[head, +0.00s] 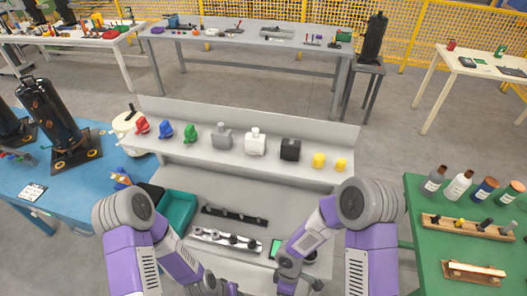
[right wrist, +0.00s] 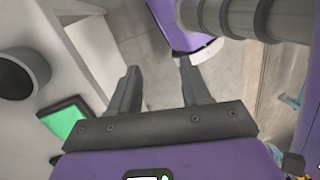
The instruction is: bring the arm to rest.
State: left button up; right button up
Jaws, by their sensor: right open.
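My two purple and grey arms fold in over the front of the grey bench (head: 233,182) in the head view. My right gripper (right wrist: 157,68) shows in the right wrist view with its two dark fingers spread apart and nothing between them. Pale floor and a purple and grey part of my own body lie beyond the fingertips. In the head view my right wrist is low beside a green-screened device (head: 276,248), and its fingers cannot be made out. My left arm runs down to the bottom edge, where its gripper is out of sight.
The bench holds a teal bin (head: 178,210), a dark rail (head: 234,217) and a silver rail (head: 226,240). Its back shelf carries coloured parts, including a black box (head: 290,149). A blue table (head: 70,185) stands left, a green table (head: 420,230) with bottles right.

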notch_tip(320, 180, down, 13)
jog(key=s+d+m+t+y+b, duration=0.1)
jog(key=m+t+y+b, duration=0.2)
jog(key=m+b, duration=0.4)
jog(key=m+y, duration=0.1)
jog(key=m, duration=0.8)
jog(key=shift+s+d+m+t+y+b, duration=0.3)
jog(key=shift+s+d+m+b, duration=0.1)
